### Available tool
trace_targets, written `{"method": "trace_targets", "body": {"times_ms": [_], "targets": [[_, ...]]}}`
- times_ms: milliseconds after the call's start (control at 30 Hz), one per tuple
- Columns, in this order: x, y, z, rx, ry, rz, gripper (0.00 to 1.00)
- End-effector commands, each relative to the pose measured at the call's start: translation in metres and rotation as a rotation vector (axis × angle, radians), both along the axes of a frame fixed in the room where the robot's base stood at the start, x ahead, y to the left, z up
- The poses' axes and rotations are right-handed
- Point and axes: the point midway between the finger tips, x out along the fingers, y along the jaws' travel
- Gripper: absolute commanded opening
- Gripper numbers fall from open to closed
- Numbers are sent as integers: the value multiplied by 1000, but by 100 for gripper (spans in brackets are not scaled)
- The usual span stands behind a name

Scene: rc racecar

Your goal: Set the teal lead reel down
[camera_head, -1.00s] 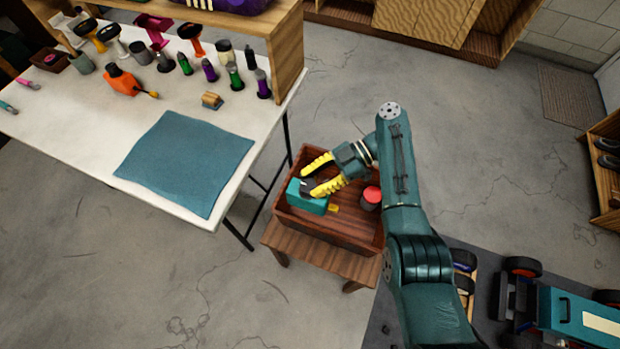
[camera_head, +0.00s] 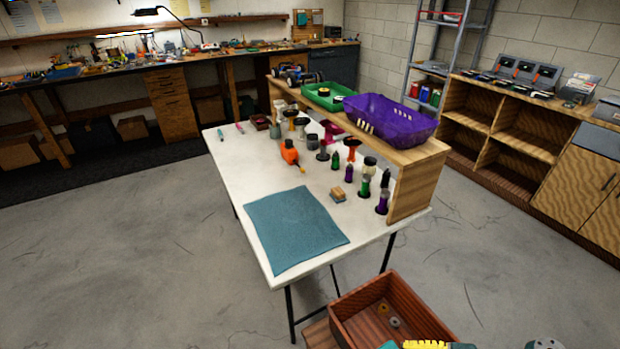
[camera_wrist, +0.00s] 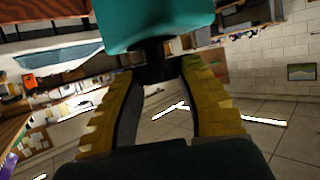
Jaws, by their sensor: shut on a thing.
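The teal lead reel (camera_wrist: 155,22) fills the top of the wrist view, with a dark part below its teal body. My gripper (camera_wrist: 162,72) has its yellow fingers on either side of that dark part and is shut on the reel. In the head view only a sliver of teal (camera_head: 389,345) and a yellow finger (camera_head: 425,345) show at the bottom edge, in front of the wooden crate (camera_head: 350,325). The reel's underside and its height are hard to tell.
A white table (camera_head: 235,180) carries a blue mat (camera_head: 295,230) with clear table around its left side. Spools and bottles stand behind it, under a wooden shelf (camera_head: 420,185) with a purple basket (camera_head: 390,122). Small rings (camera_head: 383,308) lie in the crate.

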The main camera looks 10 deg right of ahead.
Motion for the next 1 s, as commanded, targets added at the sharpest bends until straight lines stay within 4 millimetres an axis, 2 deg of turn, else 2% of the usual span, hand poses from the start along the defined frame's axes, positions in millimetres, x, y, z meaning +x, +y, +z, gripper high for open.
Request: {"method": "trace_targets", "body": {"times_ms": [100,267,500,1000], "targets": [[-2,11,-1,2,0,-5,0],[-5,46,-6,3,2,-24,0],[-11,120,-13,3,0,-68,0],[-20,233,-26,3,2,-137,0]]}}
